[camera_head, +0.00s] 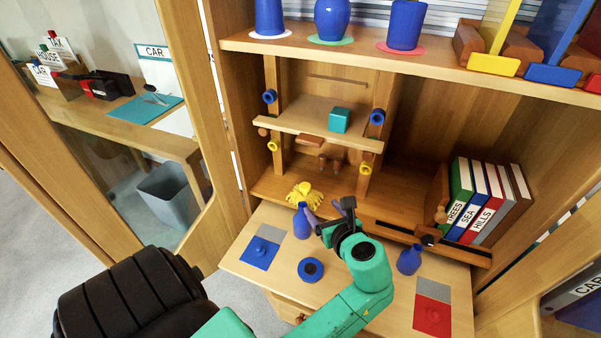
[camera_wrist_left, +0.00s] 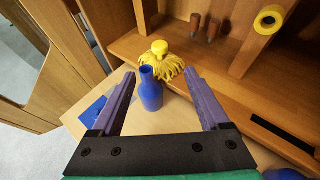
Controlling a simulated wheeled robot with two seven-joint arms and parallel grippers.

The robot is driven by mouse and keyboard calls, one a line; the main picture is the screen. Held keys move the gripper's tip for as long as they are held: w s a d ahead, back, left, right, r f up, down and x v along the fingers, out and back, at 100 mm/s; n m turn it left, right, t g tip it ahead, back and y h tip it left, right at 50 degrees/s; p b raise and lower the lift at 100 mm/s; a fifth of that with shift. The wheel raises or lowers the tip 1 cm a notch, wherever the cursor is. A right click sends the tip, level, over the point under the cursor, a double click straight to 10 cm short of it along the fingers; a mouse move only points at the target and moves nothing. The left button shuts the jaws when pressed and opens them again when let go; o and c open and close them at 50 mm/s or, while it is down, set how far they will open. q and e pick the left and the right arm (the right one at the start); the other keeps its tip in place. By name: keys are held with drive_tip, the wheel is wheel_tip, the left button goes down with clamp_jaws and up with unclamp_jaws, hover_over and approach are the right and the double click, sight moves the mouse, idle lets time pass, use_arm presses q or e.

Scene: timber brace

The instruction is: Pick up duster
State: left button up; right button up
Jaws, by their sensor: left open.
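The duster is a yellow, stringy-headed thing (camera_head: 303,193) at the back of the desk board, by the cabinet's lower shelf. In the left wrist view the duster (camera_wrist_left: 174,64) shows with a yellow knob on top, just behind a blue bottle. My left gripper (camera_head: 330,212) is open and empty, in front of the duster and to its right in the head view. In the left wrist view its purple fingers (camera_wrist_left: 160,76) frame the blue bottle, with the duster beyond the fingertips. The bottle hides part of the duster. My right gripper is not in view.
The blue bottle (camera_head: 301,224) stands upright close to the left gripper. Another blue bottle (camera_head: 409,260) stands to the right. A blue ring (camera_head: 311,269) lies on the board. A small shelf (camera_head: 300,122) with a teal cube (camera_head: 339,120) is above; books (camera_head: 484,200) stand at right.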

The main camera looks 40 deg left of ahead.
use_arm(q)
drive_tip(key=b, duration=0.1)
approach(306, 187)
drive_tip(key=a, duration=0.2)
drive_tip(key=x, duration=0.2)
drive_tip(key=b+x, duration=0.1)
drive_tip(key=x, duration=0.4)
drive_tip(key=shift+w+f, duration=0.45)
drive_tip(key=shift+w, duration=0.1)
drive_tip(key=shift+d, duration=0.1)
clamp_jaws()
drive_tip(key=shift+r, duration=0.35)
wheel_tip(306, 187, up, 6)
drive_tip(key=shift+r+p, duration=0.1)
drive_tip(key=shift+p, duration=0.9)
drive_tip(key=shift+r+p, duration=0.3)
drive_tip(key=shift+r, duration=1.35)
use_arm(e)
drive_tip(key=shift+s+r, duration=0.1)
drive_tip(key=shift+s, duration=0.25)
